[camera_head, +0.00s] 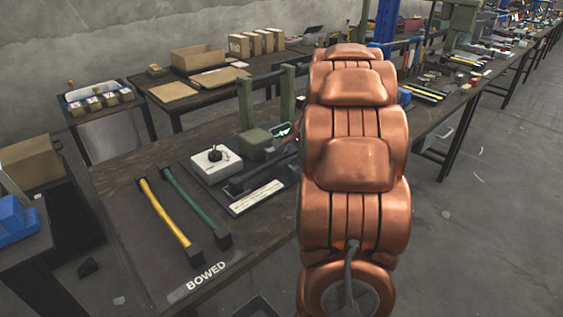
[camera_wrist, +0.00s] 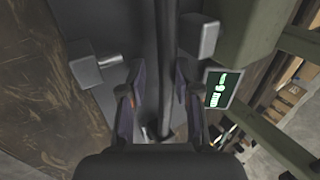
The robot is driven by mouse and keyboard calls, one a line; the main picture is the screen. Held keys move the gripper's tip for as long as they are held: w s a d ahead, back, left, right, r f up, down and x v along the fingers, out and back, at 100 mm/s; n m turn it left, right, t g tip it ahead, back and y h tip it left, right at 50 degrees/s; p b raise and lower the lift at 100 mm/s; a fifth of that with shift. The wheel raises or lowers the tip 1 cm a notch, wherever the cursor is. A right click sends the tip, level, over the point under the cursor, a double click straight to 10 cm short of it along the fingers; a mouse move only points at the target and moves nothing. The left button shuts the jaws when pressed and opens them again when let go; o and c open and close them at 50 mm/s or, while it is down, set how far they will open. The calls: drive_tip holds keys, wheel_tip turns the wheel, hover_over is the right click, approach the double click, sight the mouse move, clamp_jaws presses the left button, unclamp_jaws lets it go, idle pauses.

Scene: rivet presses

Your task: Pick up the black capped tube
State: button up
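A dark tube (camera_wrist: 167,45) runs up the middle of the wrist view. My gripper (camera_wrist: 159,80) is open, with one finger on each side of this tube; I cannot tell whether either finger touches it. In the head view a dark tube (camera_head: 258,172) lies across the grey fixture, its far end hidden by my copper arm. My gripper is mostly hidden behind the arm there. A yellow tube (camera_head: 165,213) and a green tube (camera_head: 195,199), both with black ends, lie on the table to the left, beside the BOWED label (camera_head: 207,277).
A grey block (camera_wrist: 199,36) and a lit display (camera_wrist: 222,88) stand right of the tube in the wrist view. A dial on a white block (camera_head: 212,164) and green press posts (camera_head: 246,104) stand close by. The table (camera_head: 120,190) has bare room at left.

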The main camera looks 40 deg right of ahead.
clamp_jaws()
idle(0.5)
